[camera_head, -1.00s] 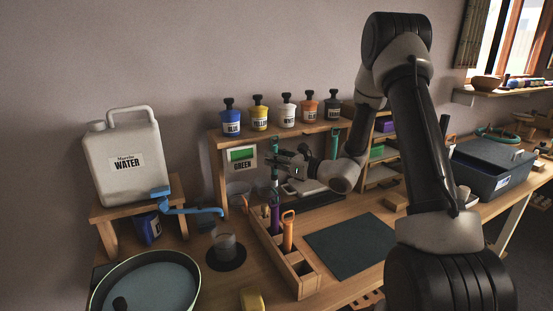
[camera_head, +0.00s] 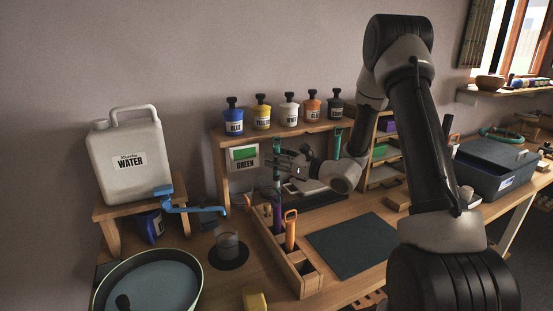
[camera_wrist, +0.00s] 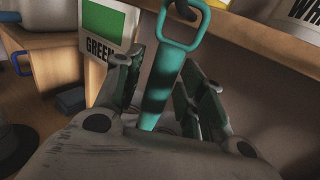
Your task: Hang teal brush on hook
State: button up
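The teal brush (camera_wrist: 164,70) with a loop at its top (camera_wrist: 186,20) runs down between the fingers of my gripper (camera_wrist: 160,85) in the wrist view. The fingers are close on both sides of its handle. In the head view my gripper (camera_head: 280,160) is in front of the shelf's left part, with the teal brush (camera_head: 276,146) upright at its fingertips. A small dark part shows inside the loop at the shelf edge. I cannot tell whether the loop rests on a hook. The brush's lower end is hidden in the wrist view.
A wooden shelf (camera_head: 307,131) holds several paint bottles. A GREEN card (camera_head: 245,157) hangs on its left, and another teal item (camera_head: 337,141) at its right. Below stands a wooden organiser (camera_head: 273,250) with an orange-handled tool (camera_head: 290,232). The dark mat (camera_head: 352,245) is clear.

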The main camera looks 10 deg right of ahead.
jog(key=v, duration=1.2)
jog(key=s+a+r+n+g, duration=0.25)
jog(key=s+n+g, duration=0.2)
jog(key=s, duration=0.25)
jog(key=s+a+r+n+g, duration=0.2)
jog(key=s+a+n+g, duration=0.1)
jog(key=s+n, duration=0.25)
jog(key=s+a+r+n+g, duration=0.25)
jog(key=s+n+g, duration=0.2)
jog(key=s, duration=0.25)
jog(key=s+d+n+g+h, duration=0.1)
jog(key=s+d+n+h, duration=0.4)
jog(key=s+n, duration=0.25)
jog(key=s+d+r+n+t+h, duration=0.3)
jog(key=d+r+n+h, duration=0.2)
jog(key=d, duration=0.5)
jog(key=shift+s+d+r+n+t+h, duration=0.25)
jog(key=shift+r+n+t+h, duration=0.25)
jog(key=shift+h, duration=0.4)
